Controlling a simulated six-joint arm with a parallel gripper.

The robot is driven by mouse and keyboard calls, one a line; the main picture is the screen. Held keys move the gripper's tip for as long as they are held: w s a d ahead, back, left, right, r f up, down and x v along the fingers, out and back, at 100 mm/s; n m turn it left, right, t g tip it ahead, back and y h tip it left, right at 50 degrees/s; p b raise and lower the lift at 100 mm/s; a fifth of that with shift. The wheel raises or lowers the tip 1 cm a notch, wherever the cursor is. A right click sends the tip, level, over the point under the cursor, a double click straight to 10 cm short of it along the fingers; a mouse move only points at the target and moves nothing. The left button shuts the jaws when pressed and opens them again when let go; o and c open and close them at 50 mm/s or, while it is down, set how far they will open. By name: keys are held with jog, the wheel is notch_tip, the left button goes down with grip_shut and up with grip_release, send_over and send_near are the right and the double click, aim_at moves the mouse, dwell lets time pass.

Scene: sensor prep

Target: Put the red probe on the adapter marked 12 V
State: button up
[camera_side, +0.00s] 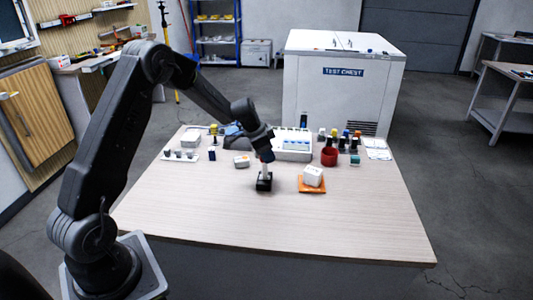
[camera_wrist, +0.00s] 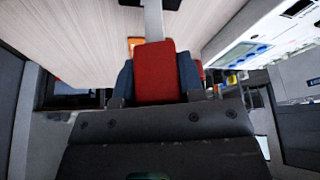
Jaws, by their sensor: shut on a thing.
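My gripper (camera_side: 266,154) points down over the table, right above a small black block (camera_side: 264,184). In the wrist view my gripper (camera_wrist: 156,78) is shut on the red probe (camera_wrist: 154,66), with a dark finger on each side of its red body. A pale shaft (camera_wrist: 153,22) runs on from the red body. In the side view a pale shaft (camera_side: 265,169) shows between my gripper and the black block; I cannot tell whether it still sits in the block. A white box (camera_side: 313,176) sits on an orange pad (camera_side: 311,188) to the right. No 12 V mark is legible.
A small white box with an orange mark (camera_side: 241,161) lies left of my gripper. A white chest (camera_side: 340,85) stands beyond the table. The table's front (camera_side: 290,235) is clear.

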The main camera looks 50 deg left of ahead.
jog(key=shift+f, duration=0.15)
jog(key=o, duration=0.9)
jog(key=v, duration=1.2)
jog(key=s+d+r, duration=0.5)
jog(key=d+r, duration=0.1)
jog(key=d, duration=0.3)
jog(key=s+d+n, duration=0.1)
jog(key=s+d, duration=0.3)
jog(key=s, duration=0.3)
jog(key=s+d+r+n+t+y, duration=0.1)
jog(key=s+d+n, duration=0.1)
jog(key=s+d, duration=0.2)
jog(key=s+d+r+n, duration=0.1)
jog(key=s+d, duration=0.3)
jog(key=s, duration=0.7)
jog(key=shift+d+r+n+y, duration=0.15)
jog(key=shift+r+n+y, duration=0.15)
jog(key=shift+y, duration=0.1)
